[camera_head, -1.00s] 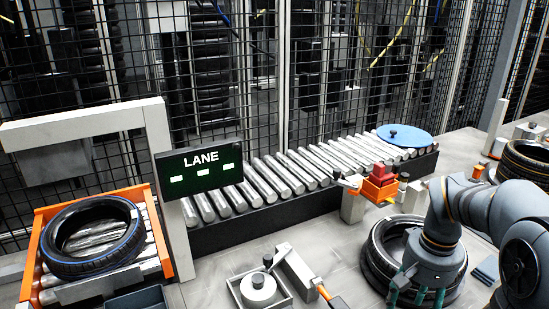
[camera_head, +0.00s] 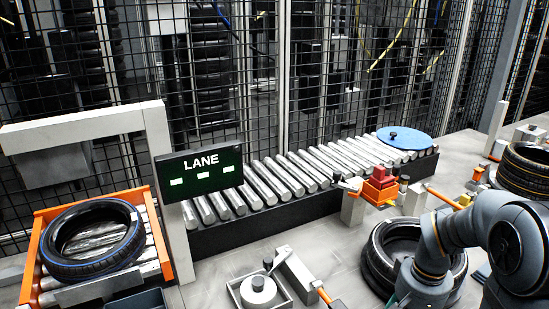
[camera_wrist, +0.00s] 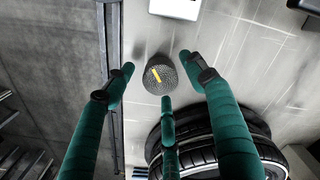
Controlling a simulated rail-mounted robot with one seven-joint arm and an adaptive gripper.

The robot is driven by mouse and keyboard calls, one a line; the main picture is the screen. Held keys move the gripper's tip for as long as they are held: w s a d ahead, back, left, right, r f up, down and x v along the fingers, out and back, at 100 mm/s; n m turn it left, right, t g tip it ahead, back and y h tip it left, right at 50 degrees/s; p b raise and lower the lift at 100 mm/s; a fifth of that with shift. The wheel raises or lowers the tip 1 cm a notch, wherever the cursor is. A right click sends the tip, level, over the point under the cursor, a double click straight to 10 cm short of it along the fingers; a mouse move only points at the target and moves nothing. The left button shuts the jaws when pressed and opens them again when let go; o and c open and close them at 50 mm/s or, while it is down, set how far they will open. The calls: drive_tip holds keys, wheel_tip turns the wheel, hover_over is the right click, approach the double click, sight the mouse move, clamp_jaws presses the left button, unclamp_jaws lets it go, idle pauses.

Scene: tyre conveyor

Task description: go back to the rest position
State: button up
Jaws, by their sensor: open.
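My gripper (camera_wrist: 158,74) has green fingers, which are spread open with nothing held between them. In the wrist view a small dark round textured piece (camera_wrist: 170,82) with a yellow mark shows between the fingertips. It seems to lie on the table below, and I cannot tell the gap. Stacked black tyres (camera_wrist: 215,150) are at the lower right of that view. In the head view my arm reaches in from the right, in front of the tyre stack (camera_head: 377,255). Only a bit of a green finger (camera_head: 402,298) shows at the bottom edge.
A blue-marked tyre (camera_head: 72,268) lies on the orange-sided roller section at left. The LANE display (camera_head: 200,170) stands by the roller conveyor (camera_head: 290,178), which has a blue disc (camera_head: 404,139) at its far end. More tyres (camera_head: 525,168) stand at right. Mesh fencing closes the back.

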drive_tip(key=n+p, duration=0.1)
drive_tip(key=n, duration=0.4)
drive_tip(key=shift+r+p, duration=0.4)
drive_tip(key=n+p, duration=0.1)
drive_tip(key=n, duration=0.2)
drive_tip(key=shift+n+p, duration=0.35)
drive_tip(key=shift+n, duration=0.35)
drive_tip(key=shift+r+n, duration=0.25)
drive_tip(key=shift+n, duration=0.35)
wheel_tip(320, 180, up, 9)
drive_tip(key=p, duration=0.2)
drive_tip(key=shift+r, duration=0.2)
